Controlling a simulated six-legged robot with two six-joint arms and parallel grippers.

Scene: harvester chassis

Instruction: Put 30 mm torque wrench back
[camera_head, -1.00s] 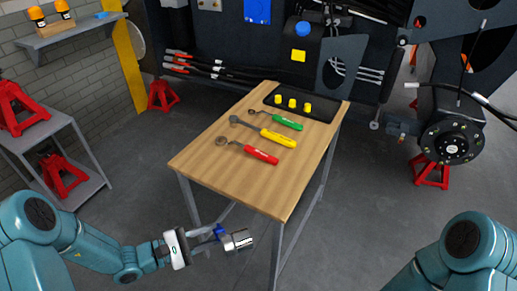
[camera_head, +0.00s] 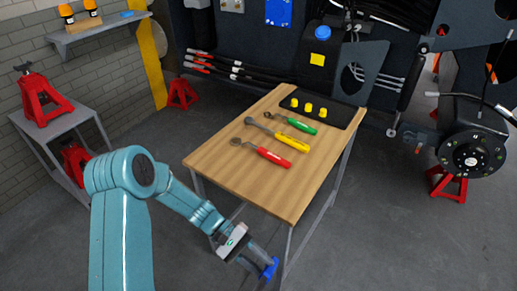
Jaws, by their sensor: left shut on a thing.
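My left gripper (camera_head: 258,262) is low in the picture, in front of the table's near edge. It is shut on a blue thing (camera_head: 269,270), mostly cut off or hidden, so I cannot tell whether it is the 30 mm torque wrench. On the wooden table (camera_head: 225,175) lie a red-handled wrench (camera_head: 273,158), a yellow-handled wrench (camera_head: 292,143) and a green-handled wrench (camera_head: 302,128), side by side. Their size marks are too small to read. My right gripper is out of the picture.
A dark tray (camera_head: 340,114) with three yellow pieces (camera_head: 309,107) is at the table's far end. The chassis (camera_head: 240,40) stands behind, with a wheel hub (camera_head: 471,158) at right. A grey shelf unit (camera_head: 50,133) with red jack stands is at left.

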